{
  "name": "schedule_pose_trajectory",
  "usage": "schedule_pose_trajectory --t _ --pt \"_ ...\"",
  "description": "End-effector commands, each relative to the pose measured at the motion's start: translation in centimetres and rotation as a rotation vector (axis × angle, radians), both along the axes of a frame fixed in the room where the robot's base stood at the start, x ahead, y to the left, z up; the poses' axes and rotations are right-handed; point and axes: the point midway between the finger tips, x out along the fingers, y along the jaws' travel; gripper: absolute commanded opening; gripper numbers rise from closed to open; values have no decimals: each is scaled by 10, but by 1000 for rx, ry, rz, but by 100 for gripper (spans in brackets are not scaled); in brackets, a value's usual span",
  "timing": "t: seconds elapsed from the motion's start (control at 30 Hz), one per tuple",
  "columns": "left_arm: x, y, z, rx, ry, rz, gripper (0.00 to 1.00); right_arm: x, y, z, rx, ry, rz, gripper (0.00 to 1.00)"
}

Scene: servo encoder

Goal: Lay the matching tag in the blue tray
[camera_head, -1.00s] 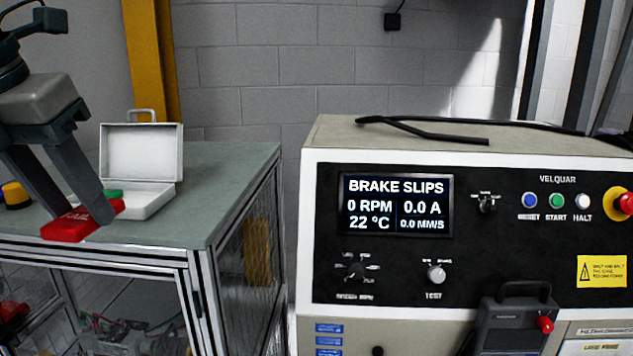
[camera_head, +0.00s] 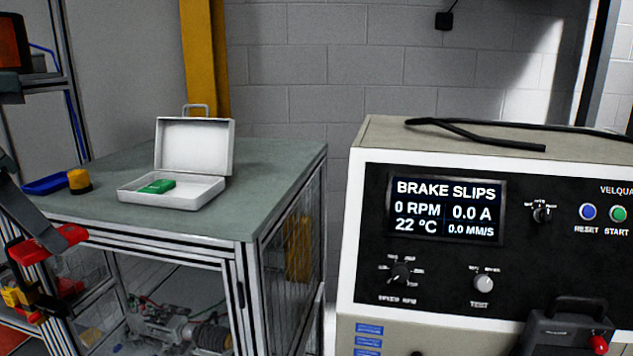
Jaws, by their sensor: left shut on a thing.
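My left gripper (camera_head: 48,240) is at the left edge, partly cut off by the frame. It is shut on a red tag (camera_head: 70,234), held in front of the table's front left corner. The blue tray (camera_head: 46,186) lies on the green-grey table top behind and above the gripper in the picture; its visible floor looks empty. A green tag (camera_head: 157,187) lies in an open white case (camera_head: 195,193) on the same table. The test bench display (camera_head: 447,208) reads BRAKE SLIPS, 0 RPM, 0.0 A, 22 °C. My right gripper is out of view.
A yellow-orange knob-like object (camera_head: 79,181) stands just right of the blue tray. The case's raised lid (camera_head: 195,145) stands at the back of the table. The table top (camera_head: 265,185) is clear right of the case. The bench (camera_head: 560,260) fills the right side.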

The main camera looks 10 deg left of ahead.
Motion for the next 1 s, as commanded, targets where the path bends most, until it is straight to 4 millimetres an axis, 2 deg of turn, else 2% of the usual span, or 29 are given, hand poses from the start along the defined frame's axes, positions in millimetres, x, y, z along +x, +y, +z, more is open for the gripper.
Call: schedule_pose_trajectory --t 0.1,0.2,0.4,0.77,1.0 --pt "-5 22 -29 -9 -3 -96 16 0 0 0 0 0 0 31" --pt "-8 33 -53 -7 -5 -183 16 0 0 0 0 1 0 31" --pt "-10 41 -86 -2 -4 -309 16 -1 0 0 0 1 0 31" --pt "-10 39 -137 -3 3 -515 16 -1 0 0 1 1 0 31" --pt "-5 24 -177 -5 -3 -721 16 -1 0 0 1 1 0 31"
